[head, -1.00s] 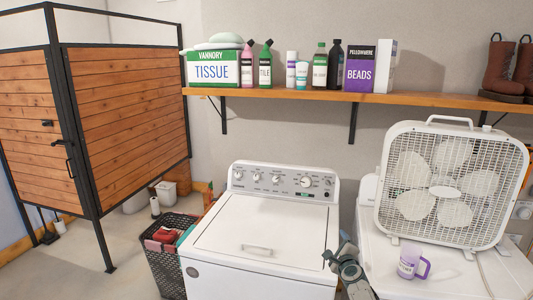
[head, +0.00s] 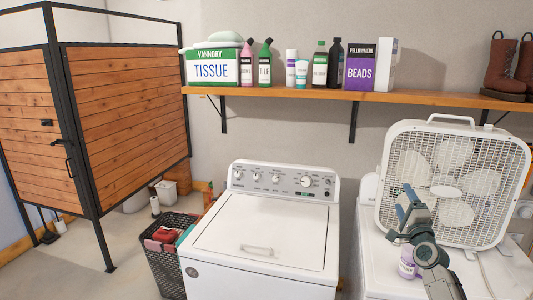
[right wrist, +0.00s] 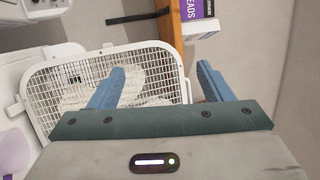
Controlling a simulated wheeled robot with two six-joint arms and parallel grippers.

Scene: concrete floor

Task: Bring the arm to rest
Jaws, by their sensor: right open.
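My right arm reaches up from the lower right in the head view. Its gripper (head: 405,205) is raised in front of the white box fan (head: 478,212), over the white machine at the right. In the right wrist view the two blue fingers of the right gripper (right wrist: 161,75) stand wide apart with nothing between them. The fan (right wrist: 60,80) lies beyond them. My left gripper is not in view.
A purple-and-white mug (head: 406,262) stands on the right machine (head: 375,255), partly hidden behind my right arm. The washer (head: 258,232) has a clear top. A wooden shelf (head: 290,93) with bottles and boxes runs above. A laundry basket (head: 165,268) stands at left.

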